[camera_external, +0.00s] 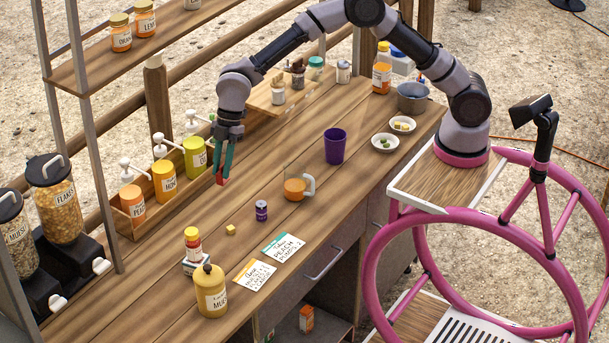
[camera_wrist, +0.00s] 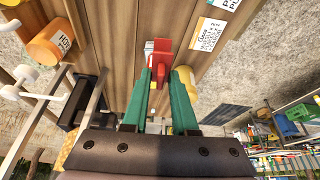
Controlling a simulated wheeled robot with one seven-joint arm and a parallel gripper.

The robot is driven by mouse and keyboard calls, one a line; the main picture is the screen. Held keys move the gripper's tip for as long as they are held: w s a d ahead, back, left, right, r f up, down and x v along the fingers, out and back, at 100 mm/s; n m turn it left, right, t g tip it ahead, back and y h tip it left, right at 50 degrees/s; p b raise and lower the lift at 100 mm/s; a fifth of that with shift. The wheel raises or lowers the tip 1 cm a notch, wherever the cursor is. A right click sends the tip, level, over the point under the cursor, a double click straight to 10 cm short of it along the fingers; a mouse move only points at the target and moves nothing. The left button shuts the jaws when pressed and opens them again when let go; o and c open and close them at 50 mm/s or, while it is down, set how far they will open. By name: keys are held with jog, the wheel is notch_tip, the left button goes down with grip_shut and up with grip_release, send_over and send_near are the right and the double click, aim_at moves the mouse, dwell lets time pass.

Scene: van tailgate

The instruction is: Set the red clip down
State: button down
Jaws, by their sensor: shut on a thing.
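My gripper (camera_external: 224,168) is over the wooden counter (camera_external: 235,265), pointing down, near the pump-bottle rack. Its green fingers are shut on the red clip (camera_external: 220,179). In the wrist view the red clip (camera_wrist: 162,58) sits between the fingertips of my gripper (camera_wrist: 162,74). The clip appears to be held above the counter; its exact height is hard to tell.
A wooden rack (camera_external: 150,222) of pump bottles stands to the left. An orange-filled glass mug (camera_external: 294,188), a purple cup (camera_external: 334,146), a small purple jar (camera_external: 261,211) and a yellow cube (camera_external: 230,229) are to the right and front. Bare counter lies between.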

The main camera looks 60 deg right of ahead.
jog(key=w+d, duration=0.3)
jog(key=d, duration=0.8)
jog(key=w+d, duration=0.4)
jog(key=d, duration=0.7)
jog(key=w+d, duration=0.3)
jog(key=d, duration=0.8)
jog(key=s+d+m, duration=0.1)
jog(key=s+d, duration=0.3)
jog(key=d, duration=0.9)
jog(key=s+d, duration=0.5)
jog(key=d, duration=0.8)
jog(key=shift+t, duration=0.3)
jog(key=shift+w+a+f, duration=0.1)
jog(key=shift+f, duration=5.15)
jog(key=shift+w+a+f, duration=0.1)
jog(key=shift+f, duration=5.1)
jog(key=shift+f, duration=0.1)
jog(key=c, duration=0.7)
grip_release()
